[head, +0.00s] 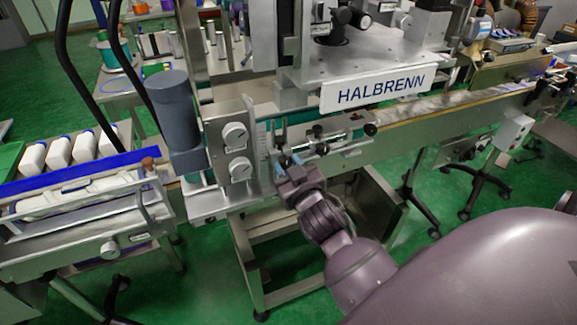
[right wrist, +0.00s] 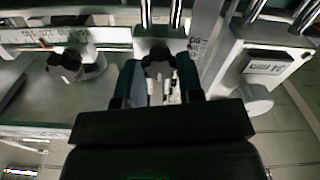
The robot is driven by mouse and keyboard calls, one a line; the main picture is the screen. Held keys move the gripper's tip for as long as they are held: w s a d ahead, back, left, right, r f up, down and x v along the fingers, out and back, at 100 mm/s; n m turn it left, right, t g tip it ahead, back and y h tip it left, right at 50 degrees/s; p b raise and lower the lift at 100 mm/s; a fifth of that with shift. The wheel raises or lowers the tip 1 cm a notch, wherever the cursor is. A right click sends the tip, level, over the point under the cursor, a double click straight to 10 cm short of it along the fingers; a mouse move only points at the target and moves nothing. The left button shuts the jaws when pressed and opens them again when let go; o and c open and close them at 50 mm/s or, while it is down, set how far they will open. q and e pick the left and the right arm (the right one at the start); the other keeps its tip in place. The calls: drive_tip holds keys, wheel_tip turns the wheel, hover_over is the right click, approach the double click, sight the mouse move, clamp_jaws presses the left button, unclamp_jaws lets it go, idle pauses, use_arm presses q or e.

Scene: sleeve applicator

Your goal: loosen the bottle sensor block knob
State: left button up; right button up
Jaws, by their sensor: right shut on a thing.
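My right gripper (head: 284,163) reaches in from the lower right to the front of the machine, just right of the grey plate with two white dials. In the right wrist view its fingers (right wrist: 157,82) stand on both sides of a dark lobed knob (right wrist: 158,60), shut on it. I take this as the bottle sensor block knob. In the head view the fingers and arm largely hide this knob. My left gripper is not in view.
Two white dials (head: 235,135) sit close left of my gripper. Small black knobs (head: 322,148) on the rail are close right. Another dark knob (right wrist: 66,64) shows left in the wrist view.

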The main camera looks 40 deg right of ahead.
idle(0.6)
drive_tip(key=o, duration=0.9)
drive_tip(key=v, duration=1)
drive_tip(key=shift+s, duration=0.4)
